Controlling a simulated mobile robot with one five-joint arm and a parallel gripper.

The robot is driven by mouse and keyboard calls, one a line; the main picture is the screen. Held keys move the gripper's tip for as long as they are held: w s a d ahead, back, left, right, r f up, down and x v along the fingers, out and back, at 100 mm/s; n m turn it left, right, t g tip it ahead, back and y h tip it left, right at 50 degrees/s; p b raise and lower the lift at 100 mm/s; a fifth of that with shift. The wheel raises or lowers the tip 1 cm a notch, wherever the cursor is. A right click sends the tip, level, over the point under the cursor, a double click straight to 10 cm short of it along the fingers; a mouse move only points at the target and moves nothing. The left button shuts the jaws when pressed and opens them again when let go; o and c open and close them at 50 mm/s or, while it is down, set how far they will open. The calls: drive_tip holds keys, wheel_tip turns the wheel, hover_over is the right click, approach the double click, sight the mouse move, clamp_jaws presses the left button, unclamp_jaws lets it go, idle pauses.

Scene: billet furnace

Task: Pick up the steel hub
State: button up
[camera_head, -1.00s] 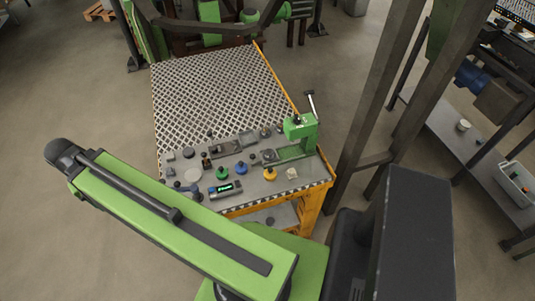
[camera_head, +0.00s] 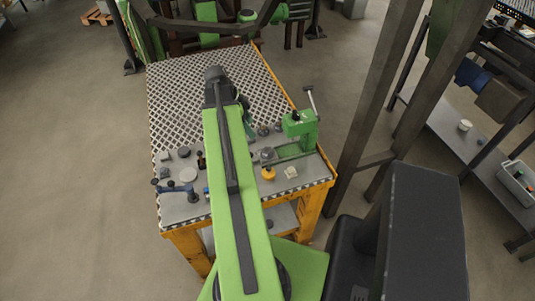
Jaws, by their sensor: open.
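Several small grey metal parts lie on the near half of the workbench (camera_head: 166,212). They include a pale flat disc (camera_head: 188,174), a darker round part (camera_head: 183,152) and a grey round part (camera_head: 267,153) beside the green press (camera_head: 300,128). I cannot tell which part is the steel hub; it may also be behind my arm. My green arm reaches over the bench, with its dark elbow above the patterned mat. A green piece of my forearm shows just right of the elbow, but my gripper's jaws are hidden.
The press with its upright lever stands at the bench's right edge. A yellow-orange knob (camera_head: 268,174) and a small whitish block (camera_head: 291,172) lie near the front right. A blue-grey clamp-like part (camera_head: 178,190) is at the front left. The patterned mat's (camera_head: 180,100) far left is clear.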

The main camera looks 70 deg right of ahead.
sight(266, 150)
drive_tip(key=b+x, duration=1.4)
drive_tip(key=x, duration=0.2)
drive_tip(key=shift+w+f, duration=0.1)
drive_tip(key=shift+f, duration=0.1)
drive_tip(key=shift+r, duration=0.2)
clamp_jaws()
